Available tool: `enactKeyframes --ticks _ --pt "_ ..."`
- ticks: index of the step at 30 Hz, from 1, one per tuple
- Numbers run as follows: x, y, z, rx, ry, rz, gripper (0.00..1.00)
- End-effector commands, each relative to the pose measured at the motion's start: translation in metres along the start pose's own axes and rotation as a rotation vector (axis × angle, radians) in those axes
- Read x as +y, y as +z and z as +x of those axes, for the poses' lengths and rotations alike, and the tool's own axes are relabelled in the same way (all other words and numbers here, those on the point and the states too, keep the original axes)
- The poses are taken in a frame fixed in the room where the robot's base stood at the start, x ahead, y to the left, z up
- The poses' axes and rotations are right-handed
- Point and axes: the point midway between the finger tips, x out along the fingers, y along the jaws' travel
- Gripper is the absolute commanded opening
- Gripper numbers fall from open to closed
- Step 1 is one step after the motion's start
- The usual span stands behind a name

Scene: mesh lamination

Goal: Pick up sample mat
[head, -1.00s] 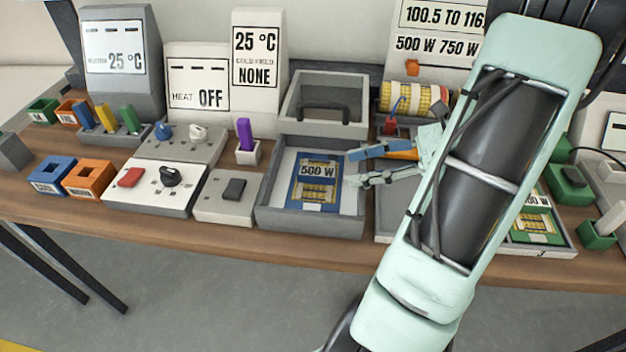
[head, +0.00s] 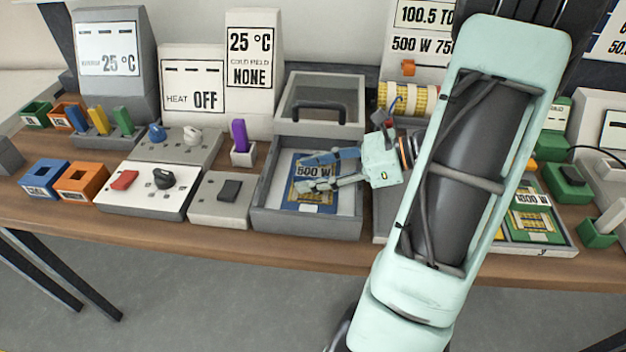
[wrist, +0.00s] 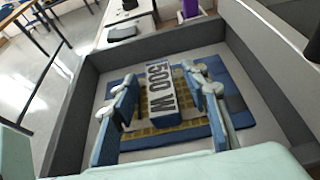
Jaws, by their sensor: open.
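The sample mat (head: 297,196) is a blue sheet with a yellow grid patch. It lies flat in an open grey tray (head: 307,226) with a white floor. A raised block labelled "500 W" (head: 313,170) sits on the mat and also shows in the wrist view (wrist: 160,90). My gripper (head: 304,174) is over the mat from the right, pointing left, with fingers apart. In the wrist view its two blue fingers (wrist: 160,108) are on either side of the block, with gaps visible. I cannot tell whether the fingertips touch the mat.
A clear-lidded grey box (head: 322,100) with a dark handle stands behind the tray. A purple piece (head: 240,136) in a holder and a grey switch box (head: 221,200) are left of it. Another tray with green mats (head: 530,220) is at right. Tray walls surround the mat.

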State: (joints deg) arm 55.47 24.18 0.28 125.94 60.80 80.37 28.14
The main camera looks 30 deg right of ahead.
Motion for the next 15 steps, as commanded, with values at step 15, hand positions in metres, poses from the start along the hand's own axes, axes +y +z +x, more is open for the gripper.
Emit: enactKeyframes --ticks 15 --pt "0.0 0.0003 -0.0005 -0.001 0.0 0.0 0.0"
